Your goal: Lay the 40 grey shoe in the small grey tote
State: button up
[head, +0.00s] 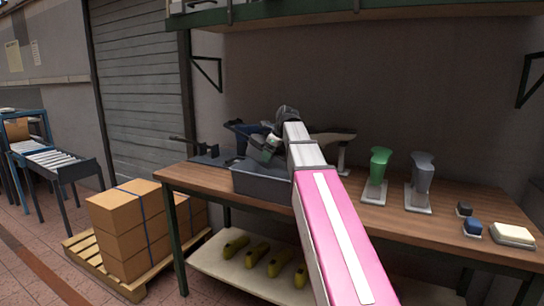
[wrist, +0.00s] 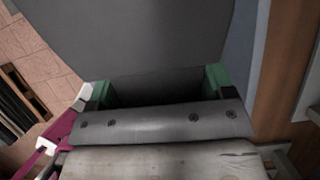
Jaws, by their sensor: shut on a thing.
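My gripper (head: 267,149), at the end of my pink and white arm, is low over the small grey tote (head: 262,185) on the bench. In the wrist view its green fingertips (wrist: 159,88) sit on either side of a grey thing, taken as the grey shoe (wrist: 150,40), which fills the upper middle. The gripper is shut on it. Its size number does not show. In the head view the shoe is mostly hidden by my gripper, and I cannot tell whether it touches the tote.
A green shoe last (head: 379,170) and a grey one (head: 420,178) stand on the bench to the right. A beige last (head: 335,137) is behind my arm. Small blocks (head: 473,227) lie at the right end. A dark tool (head: 205,149) is left of the tote.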

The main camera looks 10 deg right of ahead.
jog(key=o, duration=1.1)
jog(key=shift+r, duration=0.1)
jog(key=v, duration=1)
jog(key=shift+s+d+r, duration=0.1)
jog(key=shift+s+r, duration=0.05)
jog(key=shift+r, duration=0.1)
